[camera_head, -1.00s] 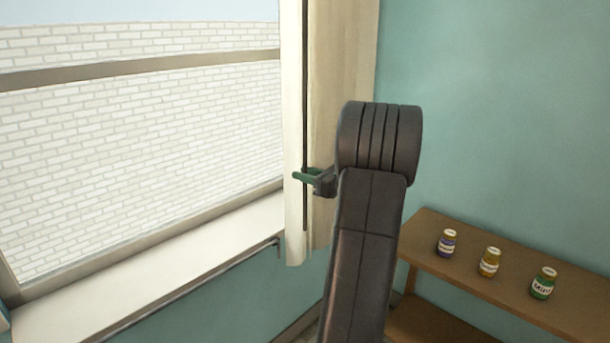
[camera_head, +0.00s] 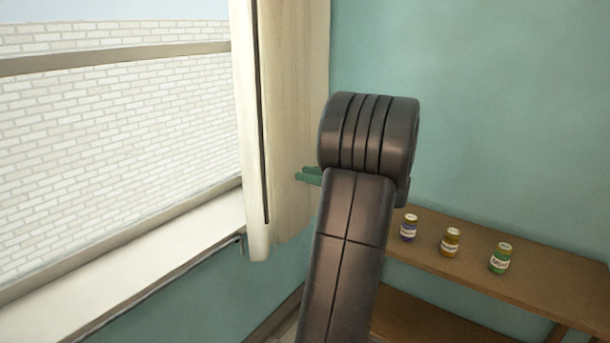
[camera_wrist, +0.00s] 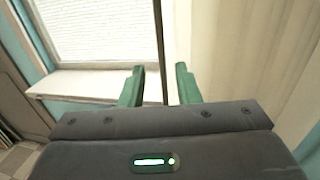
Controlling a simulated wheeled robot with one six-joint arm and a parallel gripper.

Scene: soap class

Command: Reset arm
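My gripper (camera_wrist: 160,84) shows in the wrist view with its two green fingers apart and nothing held between them. Behind the gap are a thin dark vertical rod (camera_wrist: 159,40) and the window. In the head view, my gripper (camera_head: 309,175) shows only as green finger ends left of my dark arm, in front of the cream curtain. The rest of it is hidden behind the arm. My arm stands raised and bent in the middle of the head view.
The curtain (camera_head: 290,100) hangs beside the window (camera_head: 110,130) and its white sill (camera_head: 130,260). To the right, a wooden shelf (camera_head: 470,272) bears a purple-labelled jar (camera_head: 408,228), a yellow-brown jar (camera_head: 450,242) and a green jar (camera_head: 500,258). The teal wall is bare above.

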